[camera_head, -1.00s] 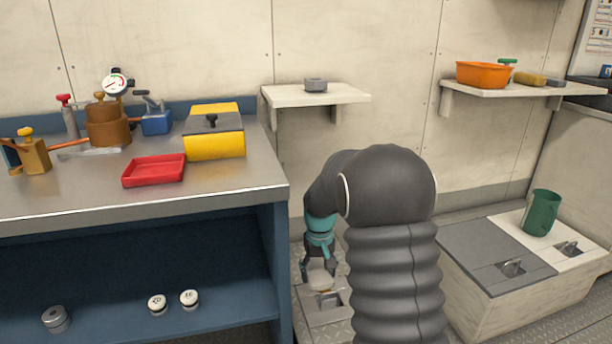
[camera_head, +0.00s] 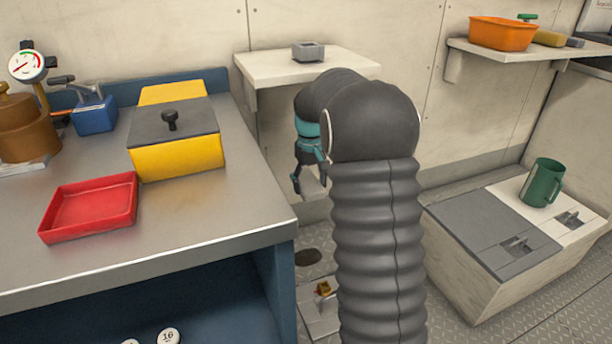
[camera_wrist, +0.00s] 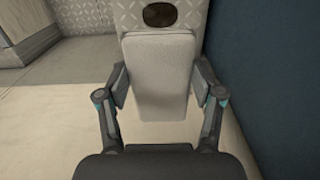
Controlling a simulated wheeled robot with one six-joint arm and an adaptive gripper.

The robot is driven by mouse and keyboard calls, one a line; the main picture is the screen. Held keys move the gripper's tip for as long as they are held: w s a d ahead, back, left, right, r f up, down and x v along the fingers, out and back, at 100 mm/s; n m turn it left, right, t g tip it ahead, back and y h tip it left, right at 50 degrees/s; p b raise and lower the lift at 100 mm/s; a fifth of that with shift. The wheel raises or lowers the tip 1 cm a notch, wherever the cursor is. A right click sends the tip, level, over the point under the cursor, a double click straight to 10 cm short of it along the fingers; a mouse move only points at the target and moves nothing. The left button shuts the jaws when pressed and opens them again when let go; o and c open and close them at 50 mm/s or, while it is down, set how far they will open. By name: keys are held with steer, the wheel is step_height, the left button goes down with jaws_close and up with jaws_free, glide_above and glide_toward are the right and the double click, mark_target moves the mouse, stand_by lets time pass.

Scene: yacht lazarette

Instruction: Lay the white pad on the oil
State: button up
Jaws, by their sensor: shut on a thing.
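My gripper (camera_wrist: 158,95) is shut on the white pad (camera_wrist: 160,75), one finger on each side of it, in the wrist view. The pad is a pale grey-white rectangular piece and hangs above the floor. In the head view my gripper (camera_head: 311,172) is partly hidden by my arm, and a bit of the pad (camera_head: 312,188) shows below it. A dark round oil patch (camera_head: 308,257) lies on the floor beside the bench. It also shows in the wrist view (camera_wrist: 159,15), just beyond the pad's far edge.
A steel-topped blue workbench (camera_head: 215,215) stands on the left, with a red tray (camera_head: 90,208) and a yellow box (camera_head: 178,150). A wall shelf (camera_head: 345,68) is behind my arm. A floor locker (camera_head: 475,240) with a green mug (camera_head: 541,183) stands right. A small yellow thing (camera_head: 323,288) sits on the floor hatch.

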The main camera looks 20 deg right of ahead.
steer(key=shift+w, duration=0.15)
steer(key=shift+f+b, duration=4.55)
steer(key=shift+f, duration=9.8)
steer(key=shift+f, duration=0.3)
steer(key=o, duration=1)
steer(key=shift+r, duration=0.15)
step_height(320, 180, up, 12)
steer(key=shift+f, duration=0.1)
